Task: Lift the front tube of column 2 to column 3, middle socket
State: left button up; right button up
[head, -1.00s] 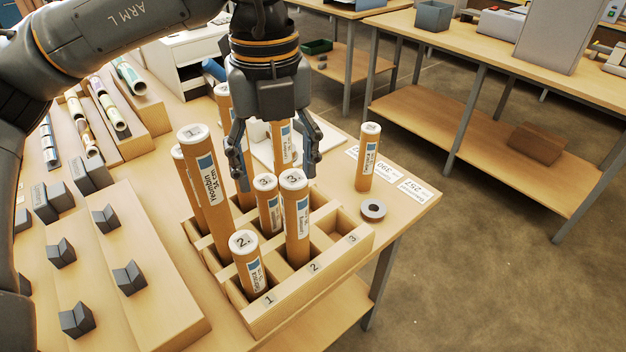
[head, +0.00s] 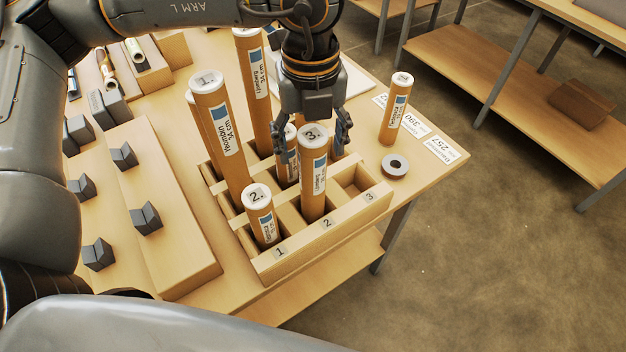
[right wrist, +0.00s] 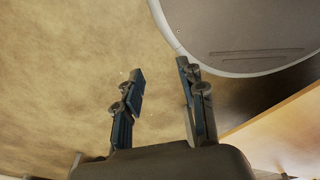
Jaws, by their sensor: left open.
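The front tube of column 2 (head: 313,180) is a tall brown tube with a white cap marked 3. It stands upright in the wooden rack (head: 335,224). My left gripper (head: 315,153) is open, pointing down, with its fingers to either side of this tube's upper part in the head view. I cannot tell whether they touch it; the tube looks slightly nearer the camera. The front socket of column 3 (head: 358,187) is empty. The middle socket of column 3 is mostly hidden by the tube and gripper. My right gripper (right wrist: 160,88) is open and empty in the right wrist view.
A short tube marked 2 (head: 262,216) stands in front of column 1. Tall tubes (head: 218,135) rise behind it. A loose tube (head: 395,108) and a grey ring (head: 394,165) stand right of the rack. Grey blocks (head: 146,217) lie on the left.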

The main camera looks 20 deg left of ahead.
aim_at(313, 187)
pick_arm(q)
jog(key=shift+s+d+f+p, duration=0.15)
jog(key=shift+f+p, duration=0.2)
jog(key=shift+f, duration=0.25)
jog(key=shift+s+f+p, duration=0.1)
jog(key=shift+f+p, duration=0.2)
jog(key=shift+f, duration=0.3)
jog(key=shift+w+f, duration=0.1)
jog(key=shift+f, duration=0.85)
jog(key=c, duration=0.8)
grip_shut()
pick_arm(e)
jog(key=shift+s+a+r, duration=0.15)
jog(key=shift+s+r, duration=0.55)
jog(key=shift+r, duration=0.25)
